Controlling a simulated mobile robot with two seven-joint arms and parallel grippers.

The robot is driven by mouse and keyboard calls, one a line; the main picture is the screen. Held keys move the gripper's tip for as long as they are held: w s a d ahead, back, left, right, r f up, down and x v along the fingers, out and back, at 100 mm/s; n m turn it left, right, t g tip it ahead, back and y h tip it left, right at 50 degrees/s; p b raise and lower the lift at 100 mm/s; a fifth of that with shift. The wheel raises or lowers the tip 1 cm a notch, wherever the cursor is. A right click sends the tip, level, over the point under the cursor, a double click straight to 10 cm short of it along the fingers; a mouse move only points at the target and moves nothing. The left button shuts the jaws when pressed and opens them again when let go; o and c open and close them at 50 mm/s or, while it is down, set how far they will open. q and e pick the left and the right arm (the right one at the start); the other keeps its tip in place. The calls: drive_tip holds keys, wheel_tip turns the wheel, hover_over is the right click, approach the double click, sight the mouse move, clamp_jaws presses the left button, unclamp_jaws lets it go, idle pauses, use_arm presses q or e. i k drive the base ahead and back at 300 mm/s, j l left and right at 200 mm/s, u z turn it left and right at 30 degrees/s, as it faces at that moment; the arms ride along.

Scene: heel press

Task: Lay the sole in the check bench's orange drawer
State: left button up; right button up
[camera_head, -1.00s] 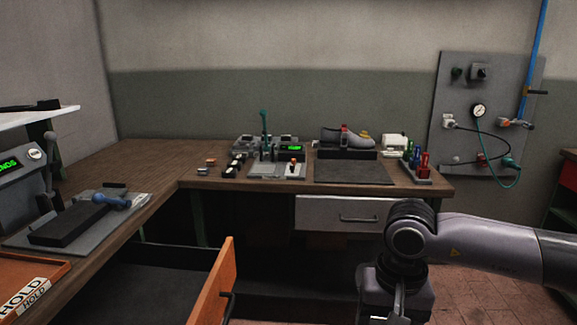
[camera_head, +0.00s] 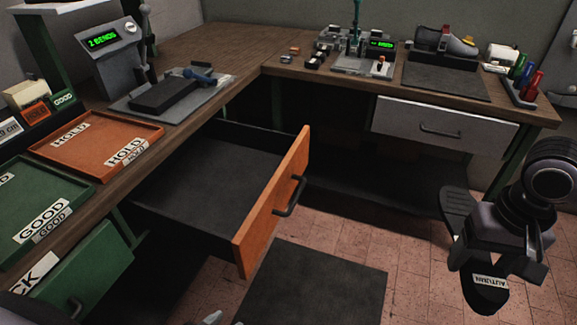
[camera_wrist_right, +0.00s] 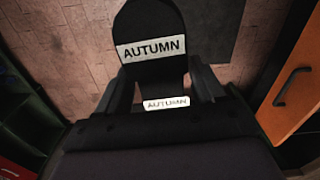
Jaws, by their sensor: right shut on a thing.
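The sole (camera_head: 486,291) is dark, with a white AUTUMN label on one end. My right gripper (camera_head: 497,262) is shut on it and holds it in the air, right of the open drawer. In the right wrist view, the labelled end of the sole (camera_wrist_right: 150,48) juts out past the fingers of the gripper (camera_wrist_right: 165,92). The orange drawer (camera_head: 273,205) stands pulled out under the left bench, with a dark handle on its front. Its dark floor (camera_head: 205,190) looks empty.
An orange HOLD tray (camera_head: 70,147) and a green GOOD tray (camera_head: 27,235) lie on the left bench top. A green drawer front (camera_head: 85,270) is below. A grey drawer (camera_head: 440,125) is under the back bench. Open floor with a dark mat (camera_head: 315,285) separates the sole from the orange drawer.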

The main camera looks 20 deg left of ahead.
sight(225, 200)
drive_tip(key=u, duration=1.95)
drive_tip(key=i+l+u, duration=0.1)
drive_tip(key=i+l, duration=0.25)
